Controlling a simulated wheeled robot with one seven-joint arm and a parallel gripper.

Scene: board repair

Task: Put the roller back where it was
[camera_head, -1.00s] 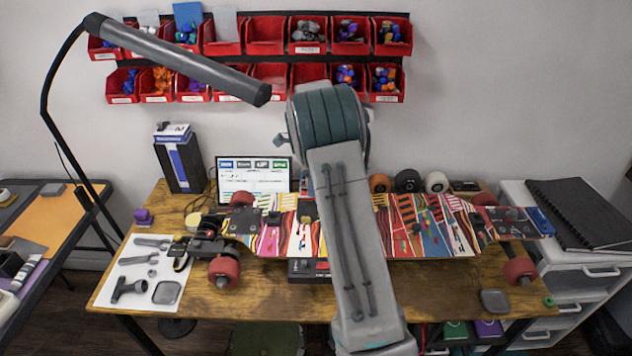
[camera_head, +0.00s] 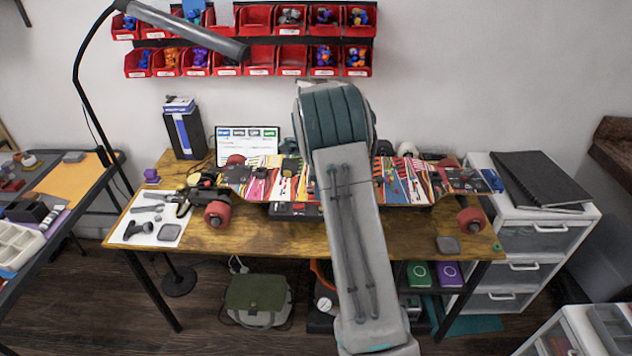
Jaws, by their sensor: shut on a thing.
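My arm (camera_head: 340,200) rises through the middle of the view. Its far end and my gripper are hidden behind it, so I cannot see the jaws or what they hold. A colourful skateboard (camera_head: 265,180) lies across the wooden table (camera_head: 300,235), with red wheels (camera_head: 218,214) at its ends. Behind the board, right of my arm, stand several small round wheels or rollers, a white one (camera_head: 407,150) among them, partly hidden. I cannot tell which of them, if any, is the task's roller.
A white mat (camera_head: 128,232) with tools lies at the table's left. A lamp (camera_head: 190,30) arches over the left. Red bins (camera_head: 256,64) hang on the wall. Drawers (camera_head: 545,230) stand right, a side table (camera_head: 75,190) left. A green bag (camera_head: 258,298) is under the table.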

